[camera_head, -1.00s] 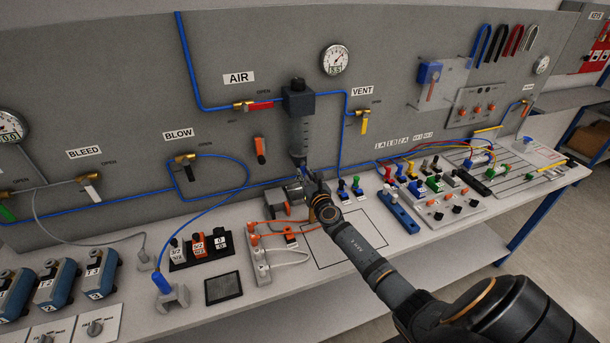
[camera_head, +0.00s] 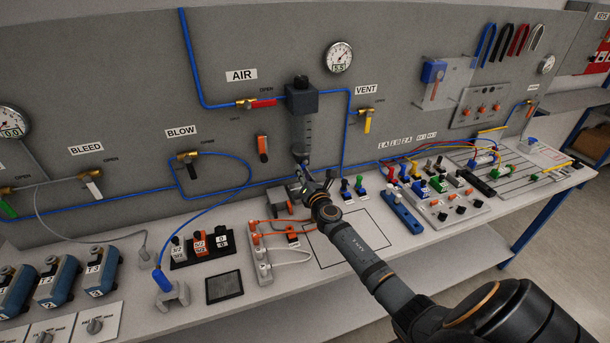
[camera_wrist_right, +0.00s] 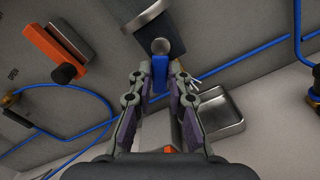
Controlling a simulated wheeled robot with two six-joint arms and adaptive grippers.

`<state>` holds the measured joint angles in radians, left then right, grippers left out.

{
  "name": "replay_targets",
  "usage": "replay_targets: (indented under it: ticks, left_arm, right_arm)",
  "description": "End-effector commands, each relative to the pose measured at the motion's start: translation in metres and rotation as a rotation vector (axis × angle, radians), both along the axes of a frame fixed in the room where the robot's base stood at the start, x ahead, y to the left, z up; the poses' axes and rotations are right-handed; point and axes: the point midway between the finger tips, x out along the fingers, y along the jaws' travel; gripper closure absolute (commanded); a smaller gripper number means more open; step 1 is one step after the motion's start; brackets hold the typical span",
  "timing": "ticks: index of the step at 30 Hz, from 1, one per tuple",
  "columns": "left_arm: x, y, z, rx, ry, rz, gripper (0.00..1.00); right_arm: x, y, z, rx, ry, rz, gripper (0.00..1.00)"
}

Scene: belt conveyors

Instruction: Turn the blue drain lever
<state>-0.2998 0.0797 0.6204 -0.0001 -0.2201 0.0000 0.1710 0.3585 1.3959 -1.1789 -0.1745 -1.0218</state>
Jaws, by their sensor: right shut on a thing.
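The blue drain lever (camera_wrist_right: 160,72) shows in the right wrist view, between the fingers of my right gripper, just below a round metal end. My right gripper (camera_wrist_right: 160,84) is shut on the lever. In the head view the right gripper (camera_head: 308,174) is at the lower end of the clear filter bowl (camera_head: 303,132), under its dark head (camera_head: 302,99). The lever itself is hidden behind the gripper there. My left gripper is not in view.
A metal tray (camera_wrist_right: 218,112) lies below the gripper. An orange-handled part (camera_head: 263,147) is on the wall to the left. A blue air hose (camera_head: 347,135) runs to the right of the bowl. Small valves (camera_head: 352,187) stand on the bench nearby.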

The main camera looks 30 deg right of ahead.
Motion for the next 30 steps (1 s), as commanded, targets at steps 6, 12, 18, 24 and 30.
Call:
replay_targets:
  ticks: [6,12,18,24,30]
  left_arm:
    - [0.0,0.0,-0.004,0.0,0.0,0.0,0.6]
    - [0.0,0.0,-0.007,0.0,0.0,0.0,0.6]
    - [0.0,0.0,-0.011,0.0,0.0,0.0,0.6]
    - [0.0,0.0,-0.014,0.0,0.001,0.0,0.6]
    - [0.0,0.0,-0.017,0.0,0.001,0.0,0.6]
  right_arm:
    - [0.001,0.005,0.002,0.2,-0.048,-0.001,1.0]
    - [0.002,0.008,0.007,0.385,-0.092,-0.001,1.0]
    - [0.002,0.01,0.011,0.567,-0.136,0.0,1.0]
    - [0.003,0.012,0.016,0.727,-0.174,-0.001,1.0]
    - [0.003,0.012,0.019,0.85,-0.203,-0.002,1.0]
